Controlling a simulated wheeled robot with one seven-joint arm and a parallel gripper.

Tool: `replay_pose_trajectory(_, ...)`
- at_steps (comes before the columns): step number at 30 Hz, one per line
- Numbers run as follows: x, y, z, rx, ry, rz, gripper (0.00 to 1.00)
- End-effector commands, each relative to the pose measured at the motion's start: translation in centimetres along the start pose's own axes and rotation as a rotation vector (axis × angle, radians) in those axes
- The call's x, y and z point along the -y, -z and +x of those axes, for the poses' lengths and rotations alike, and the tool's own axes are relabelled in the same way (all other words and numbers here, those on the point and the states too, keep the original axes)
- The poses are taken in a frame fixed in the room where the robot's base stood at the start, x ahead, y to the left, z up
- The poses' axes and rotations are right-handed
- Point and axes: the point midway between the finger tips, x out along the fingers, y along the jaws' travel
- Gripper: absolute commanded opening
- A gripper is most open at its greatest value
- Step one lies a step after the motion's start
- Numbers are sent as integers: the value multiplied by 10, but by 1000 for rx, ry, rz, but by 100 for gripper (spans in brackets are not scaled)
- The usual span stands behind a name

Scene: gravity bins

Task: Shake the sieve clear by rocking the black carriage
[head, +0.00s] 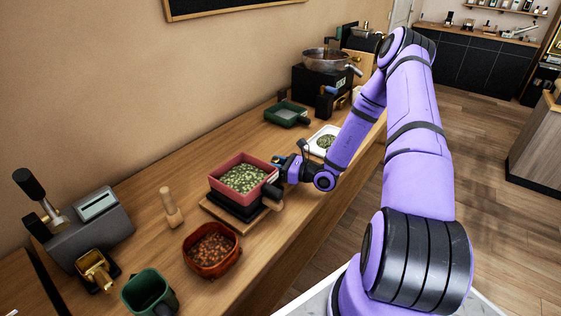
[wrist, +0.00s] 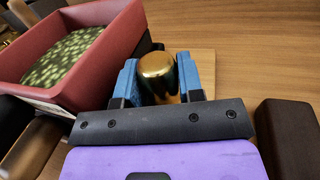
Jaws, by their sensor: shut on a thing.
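The red sieve box (head: 219,180) holds a layer of greenish beans (head: 243,178) and sits on the black carriage (head: 233,207) over a wooden base board (head: 213,213). My gripper (head: 281,164) is at the box's right side in the head view. In the wrist view my gripper (wrist: 157,64) has its blue fingers closed on both sides of a rounded brass knob (wrist: 156,77). The red box (wrist: 123,42) is just left of the fingers there. The knob's join to the carriage is hidden, and so is the mesh under the beans.
An orange-brown bowl of brown beans (head: 190,258) and a green container (head: 140,292) stand in front. A wooden peg (head: 171,207) stands left of the box. A white tray (head: 312,148) and a dark green tray (head: 276,115) are behind. The counter's right edge is close.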

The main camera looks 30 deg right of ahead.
Motion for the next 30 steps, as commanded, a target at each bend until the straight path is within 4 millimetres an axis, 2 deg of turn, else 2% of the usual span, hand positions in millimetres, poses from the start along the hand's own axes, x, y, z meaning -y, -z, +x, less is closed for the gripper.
replay_pose_trajectory(7, -5, 0, 1, -1, -9, 3, 0)
replay_pose_trajectory(8, -5, 0, 1, -1, -10, 3, 39)
replay_pose_trajectory(9, -5, 0, 1, -1, -10, 3, 46)
replay_pose_trajectory(22, -3, 0, -5, -1, -5, 2, 46)
replay_pose_trajectory(26, -2, 1, -23, -1, -3, 2, 46)
replay_pose_trajectory(30, -2, 1, -50, -2, -2, 2, 46)
